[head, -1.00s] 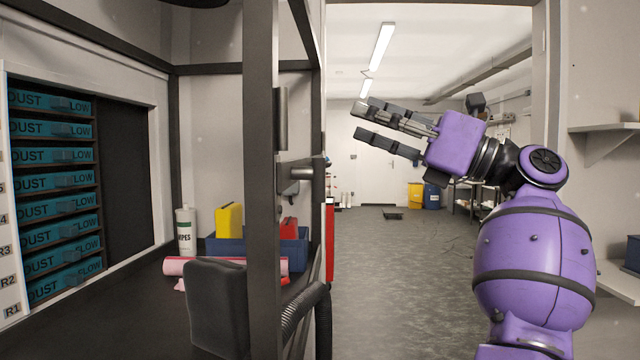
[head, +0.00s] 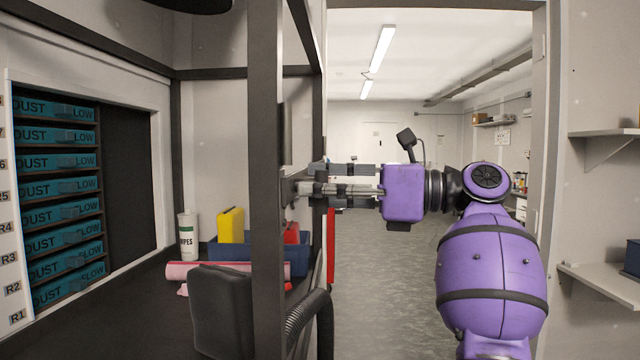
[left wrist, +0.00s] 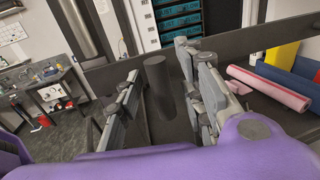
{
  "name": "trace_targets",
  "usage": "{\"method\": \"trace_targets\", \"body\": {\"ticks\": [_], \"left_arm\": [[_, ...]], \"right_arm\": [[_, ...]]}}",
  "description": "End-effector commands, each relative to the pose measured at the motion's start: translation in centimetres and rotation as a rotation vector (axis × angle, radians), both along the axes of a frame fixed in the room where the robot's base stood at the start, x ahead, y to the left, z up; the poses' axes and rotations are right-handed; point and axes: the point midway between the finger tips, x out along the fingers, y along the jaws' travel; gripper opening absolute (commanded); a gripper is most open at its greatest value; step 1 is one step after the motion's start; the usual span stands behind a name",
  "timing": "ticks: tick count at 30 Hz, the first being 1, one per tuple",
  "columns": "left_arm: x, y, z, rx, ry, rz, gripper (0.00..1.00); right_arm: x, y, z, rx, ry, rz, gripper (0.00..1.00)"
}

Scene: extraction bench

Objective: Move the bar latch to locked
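The bar latch has a dark cylindrical handle, which shows in the left wrist view (left wrist: 158,88). In the head view the latch sits on the dark upright post (head: 265,120), mostly hidden behind my fingers. My left gripper (head: 318,180), on the purple arm, points left at the post at latch height. In the left wrist view its two fingers are apart, one on each side of the handle, with visible gaps. I cannot tell whether either finger touches it. My right gripper is in neither view.
Left of the post, a dark bench holds a wipes bottle (head: 188,236), a blue bin (head: 262,262) and a pink roll (head: 205,270). Teal drawers (head: 66,187) line the left wall. A black ribbed hose (head: 307,318) hangs below. Open floor (head: 385,290) lies beyond the doorway.

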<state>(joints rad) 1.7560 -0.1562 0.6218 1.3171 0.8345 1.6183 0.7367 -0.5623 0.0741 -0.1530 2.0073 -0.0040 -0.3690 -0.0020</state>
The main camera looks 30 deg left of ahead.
Motion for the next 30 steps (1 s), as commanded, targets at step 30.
{"method": "trace_targets", "body": {"ticks": [30], "left_arm": [[0.1,0.0,0.4,-0.041,0.097,-0.008,0.0]], "right_arm": [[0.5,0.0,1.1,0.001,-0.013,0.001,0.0]]}}
